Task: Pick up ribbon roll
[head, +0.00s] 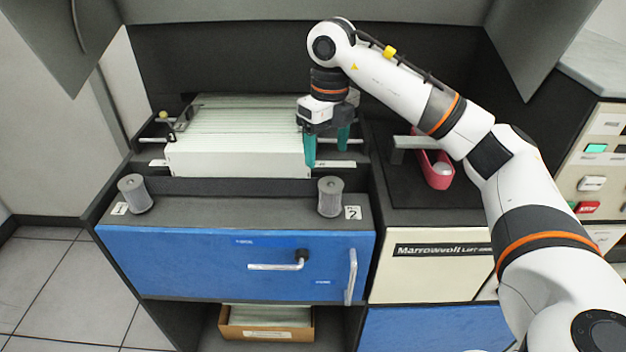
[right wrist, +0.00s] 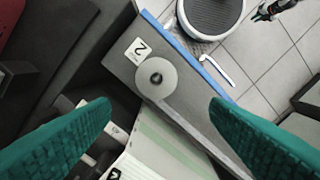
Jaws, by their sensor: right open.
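Two grey ribbon rolls stand on the dark ledge above the blue panel in the head view. The left roll (head: 135,195) is beside label 1, and the right roll (head: 331,197) is beside label 2. My right gripper (head: 327,150) is open and empty, its teal fingers pointing down above and behind the right roll, near the card stack's right end. In the right wrist view, the roll by label 2 (right wrist: 156,79) shows from above, between and beyond the open fingertips (right wrist: 160,106).
A long stack of white cards (head: 238,161) lies in the tray behind the ledge, close to my right fingers. A pink-red holder (head: 436,173) is on the dark top to the right. A handle (head: 352,276) projects from the blue front. A cardboard box (head: 266,331) sits below.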

